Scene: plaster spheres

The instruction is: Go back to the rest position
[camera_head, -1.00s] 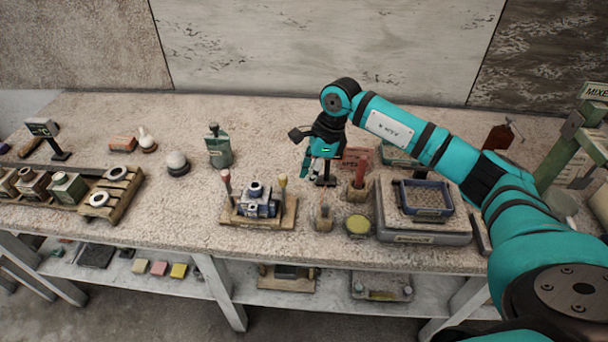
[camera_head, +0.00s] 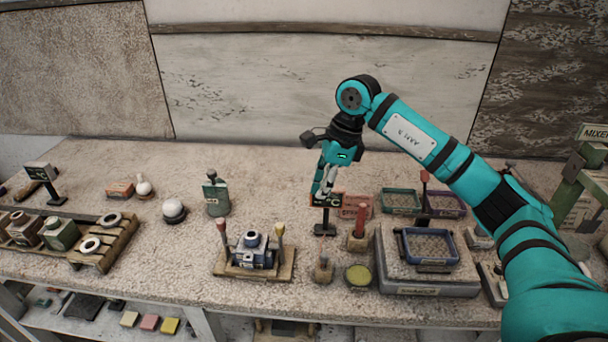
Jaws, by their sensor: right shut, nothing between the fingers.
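My right gripper (camera_head: 325,188) is shut and empty, pointing down above the back middle of the workbench (camera_head: 120,300). Its arm comes in from the right. The fingertips overlap the small dark sign (camera_head: 327,201) in the picture; I cannot tell whether they touch it. My left gripper is not in view. A white plaster sphere (camera_head: 174,209) sits on a dark round base left of the middle. A smaller white rounded piece (camera_head: 144,187) stands farther left.
A wooden stand with a blue-grey mould (camera_head: 252,252) is at the front middle. A blue-rimmed tray (camera_head: 428,246) sits on a grey slab at the right. A wooden pallet (camera_head: 122,246) with moulds is at the left.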

